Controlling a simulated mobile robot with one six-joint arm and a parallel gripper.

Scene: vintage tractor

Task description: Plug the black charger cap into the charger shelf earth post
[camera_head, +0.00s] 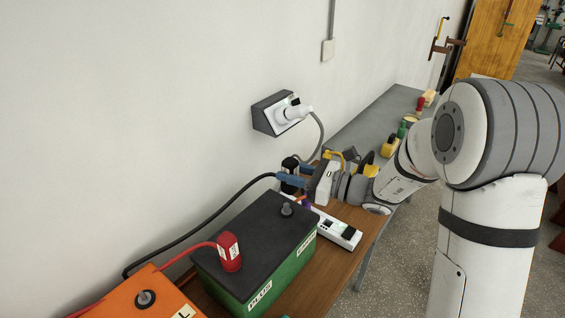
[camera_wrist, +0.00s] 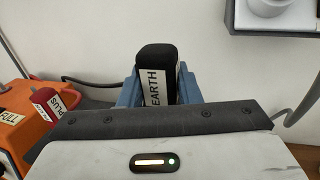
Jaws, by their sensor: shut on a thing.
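The black charger cap (camera_wrist: 157,72) bears an EARTH label. My gripper (camera_wrist: 160,88) is shut on it, with blue fingers on both sides. In the head view the cap (camera_head: 290,165) is a small dark shape beside my gripper (camera_head: 291,181), near the wall behind the green battery. A dark cable runs from there to the left. Bare metal posts show on the green battery (camera_head: 287,209) and on the orange box (camera_head: 146,298). I cannot tell whether either is the charger shelf earth post. The cap is apart from both. My gripper hides what lies beneath the cap.
The green battery (camera_head: 252,223) carries a red PLUS cap (camera_head: 229,252) with a red cable. A white power strip (camera_head: 338,229) lies beside it on the wooden surface. Several tools line the grey bench behind.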

